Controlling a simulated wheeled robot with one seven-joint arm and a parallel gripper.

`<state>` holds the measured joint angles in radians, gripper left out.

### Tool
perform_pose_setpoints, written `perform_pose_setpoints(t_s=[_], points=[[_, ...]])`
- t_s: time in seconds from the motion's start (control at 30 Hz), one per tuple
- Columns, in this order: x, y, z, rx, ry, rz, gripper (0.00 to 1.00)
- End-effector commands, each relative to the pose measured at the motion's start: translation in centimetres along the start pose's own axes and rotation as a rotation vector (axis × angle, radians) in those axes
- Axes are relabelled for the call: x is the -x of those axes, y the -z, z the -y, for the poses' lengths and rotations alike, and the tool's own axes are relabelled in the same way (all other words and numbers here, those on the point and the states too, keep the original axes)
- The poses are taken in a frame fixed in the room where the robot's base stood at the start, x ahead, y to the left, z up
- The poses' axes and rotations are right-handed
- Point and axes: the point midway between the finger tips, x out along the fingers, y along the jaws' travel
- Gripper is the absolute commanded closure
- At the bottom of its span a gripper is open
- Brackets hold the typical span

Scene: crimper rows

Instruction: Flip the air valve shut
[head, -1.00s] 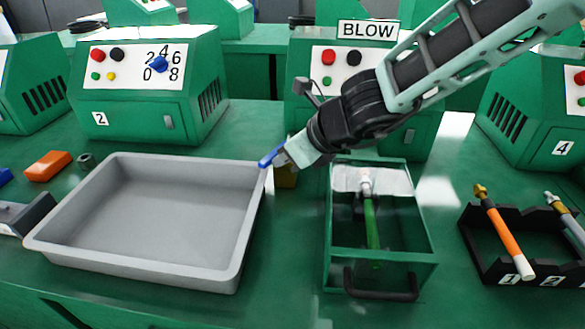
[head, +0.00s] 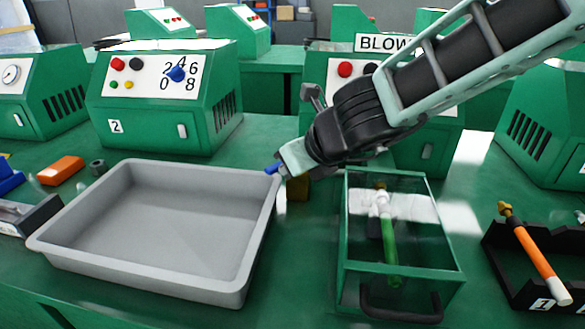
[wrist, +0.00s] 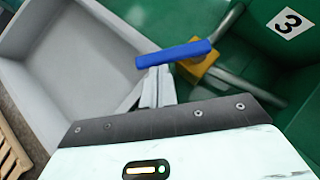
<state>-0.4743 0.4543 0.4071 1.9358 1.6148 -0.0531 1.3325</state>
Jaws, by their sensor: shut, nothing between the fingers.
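The air valve has a blue lever (wrist: 175,54) on a yellow-brass body (wrist: 198,65), with a grey pipe beside it. In the wrist view the lever points left, toward the grey tray. My gripper (wrist: 160,75) is shut and empty, its fingertips right at the lever's near side; I cannot tell whether they touch. In the head view the lever's blue end (head: 272,168) shows just past my gripper (head: 284,164), and the brass body (head: 298,188) shows partly below it. My gripper hides the rest of the valve there.
A grey tray (head: 150,276) lies close on the left. A green clear-topped box (head: 350,270) with a black handle stands right of the valve. The machine marked BLOW (head: 385,43) stands behind. A black rack (head: 515,280) with an orange-handled tool is at far right.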

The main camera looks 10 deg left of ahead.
Motion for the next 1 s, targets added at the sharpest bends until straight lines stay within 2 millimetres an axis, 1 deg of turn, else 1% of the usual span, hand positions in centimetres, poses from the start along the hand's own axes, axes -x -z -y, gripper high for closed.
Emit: perform_pose_setpoints(t_s=[0.37,0.57,0.77,1.0], points=[[-0.6,-0.2,-0.4,-0.065,0.065,0.001,1.0],[-1.1,-0.6,-0.9,-0.131,0.131,0.001,1.0],[-2.0,-1.5,-1.4,-0.265,0.264,0.0,1.0],[-2.9,-2.6,-1.5,-0.422,0.421,-0.002,1.0]])
